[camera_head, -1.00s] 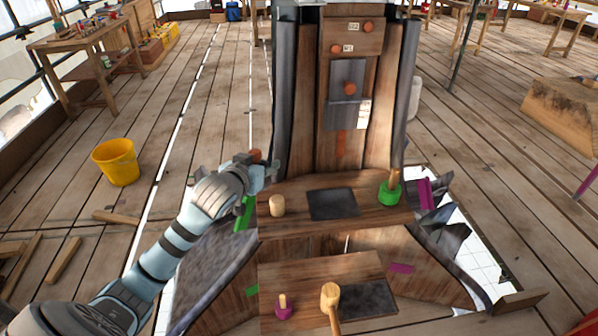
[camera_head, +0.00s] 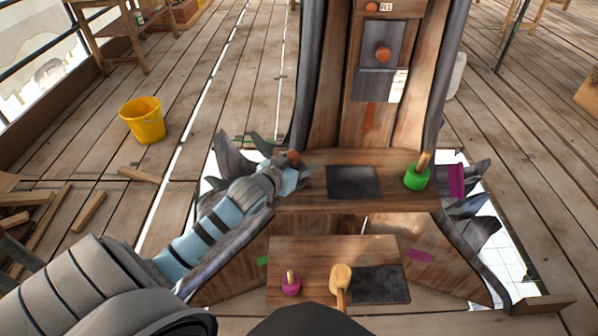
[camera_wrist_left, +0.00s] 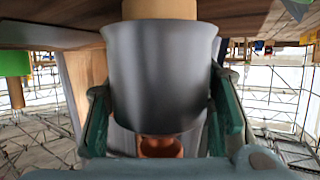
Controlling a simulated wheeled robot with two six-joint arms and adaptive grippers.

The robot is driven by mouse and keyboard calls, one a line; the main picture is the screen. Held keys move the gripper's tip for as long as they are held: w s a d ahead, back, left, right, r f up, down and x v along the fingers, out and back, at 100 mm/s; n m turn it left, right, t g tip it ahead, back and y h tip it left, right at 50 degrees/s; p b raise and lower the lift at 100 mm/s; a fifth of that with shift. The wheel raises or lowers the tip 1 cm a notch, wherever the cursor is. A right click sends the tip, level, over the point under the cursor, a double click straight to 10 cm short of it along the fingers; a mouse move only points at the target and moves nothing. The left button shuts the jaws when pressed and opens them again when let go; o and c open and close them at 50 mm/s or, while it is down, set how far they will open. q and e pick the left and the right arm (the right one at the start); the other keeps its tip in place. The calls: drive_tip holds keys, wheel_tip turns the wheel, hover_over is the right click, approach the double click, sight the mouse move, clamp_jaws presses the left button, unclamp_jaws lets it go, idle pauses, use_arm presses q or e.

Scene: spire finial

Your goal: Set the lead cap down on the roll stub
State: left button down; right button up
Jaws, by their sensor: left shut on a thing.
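The lead cap is a grey flared cup with an orange knob. In the left wrist view, which looks upside down, the cap (camera_wrist_left: 165,75) is between the green fingers of my left gripper (camera_wrist_left: 165,110), shut on it. The pale wooden roll stub (camera_wrist_left: 160,9) meets the cap's wide rim, in line with it. I cannot tell how far the stub is inside. In the head view, my left gripper (camera_head: 292,180) is at the left end of the upper wooden shelf (camera_head: 385,192). Only the cap's orange knob (camera_head: 294,157) shows clearly there. The stub is hidden behind the gripper.
A green pot with a wooden handle (camera_head: 417,178) stands at the shelf's right, past a dark plate (camera_head: 354,181). A mallet (camera_head: 341,279) and a purple pot (camera_head: 291,286) are on the lower step. A tall spire panel rises behind. A yellow bucket (camera_head: 143,121) stands left.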

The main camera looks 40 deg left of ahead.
use_arm(q)
drive_tip(key=shift+s+f, duration=0.1)
drive_tip(key=shift+f, duration=0.6)
drive_tip(key=shift+r, duration=0.15)
use_arm(e)
drive_tip(key=shift+s+f, duration=0.25)
drive_tip(key=shift+s, duration=0.15)
use_arm(q)
drive_tip(key=c, duration=0.8)
unclamp_jaws()
drive_tip(key=shift+o, duration=0.2)
use_arm(e)
drive_tip(key=shift+d, duration=0.2)
use_arm(q)
drive_tip(key=shift+s, duration=0.1)
drive_tip(key=p+v, duration=0.4)
drive_tip(key=v, duration=0.8)
drive_tip(key=shift+p, duration=0.3)
use_arm(e)
wheel_tip(320, 180, up, 4)
drive_tip(key=shift+a+r, duration=0.15)
